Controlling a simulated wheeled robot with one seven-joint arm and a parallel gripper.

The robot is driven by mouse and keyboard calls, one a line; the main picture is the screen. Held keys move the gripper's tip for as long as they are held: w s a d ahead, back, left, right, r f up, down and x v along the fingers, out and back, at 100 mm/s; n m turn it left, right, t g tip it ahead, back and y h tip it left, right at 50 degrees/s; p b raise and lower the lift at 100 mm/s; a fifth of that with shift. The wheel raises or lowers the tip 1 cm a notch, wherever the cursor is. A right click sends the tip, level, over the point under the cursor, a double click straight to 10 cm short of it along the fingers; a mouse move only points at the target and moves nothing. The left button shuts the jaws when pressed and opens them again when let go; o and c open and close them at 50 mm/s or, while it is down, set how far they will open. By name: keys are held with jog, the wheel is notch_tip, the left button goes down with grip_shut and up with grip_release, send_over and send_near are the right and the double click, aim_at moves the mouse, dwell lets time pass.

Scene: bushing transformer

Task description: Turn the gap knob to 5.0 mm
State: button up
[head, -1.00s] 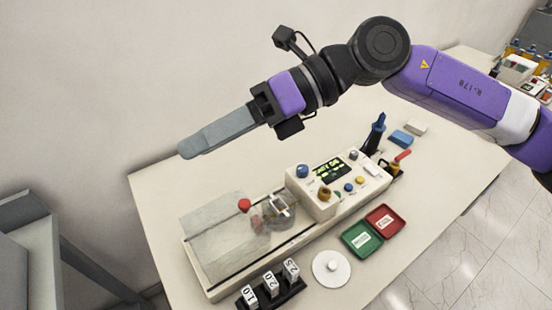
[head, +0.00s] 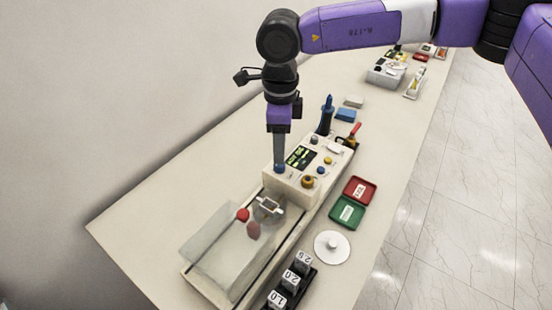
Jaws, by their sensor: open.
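The cream control box (head: 292,188) stands on the long bench at the end of the test rig, with a dark display (head: 300,156) showing green readouts too small to read. A blue knob (head: 279,169) sits on the box's left corner and a brown-yellow knob (head: 307,182) on its near corner. I cannot read which one is labelled gap. My gripper (head: 279,162) points straight down, its fingertips right at or just above the blue knob and partly covering it. The fingers overlap in this view, and contact with the knob cannot be made out.
A clear-covered tray with a red ball knob (head: 243,215) lies in front of the box. Green (head: 347,211) and red (head: 360,189) trays, a white disc (head: 332,247) and a black gauge-block rack (head: 303,281) stand to the right. A dark blue tool (head: 326,115) stands upright behind.

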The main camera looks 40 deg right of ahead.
aim_at(279, 167)
jog(key=shift+f+p, duration=0.55)
jog(key=shift+f, duration=2.25)
jog(key=shift+c, duration=0.4)
grip_shut()
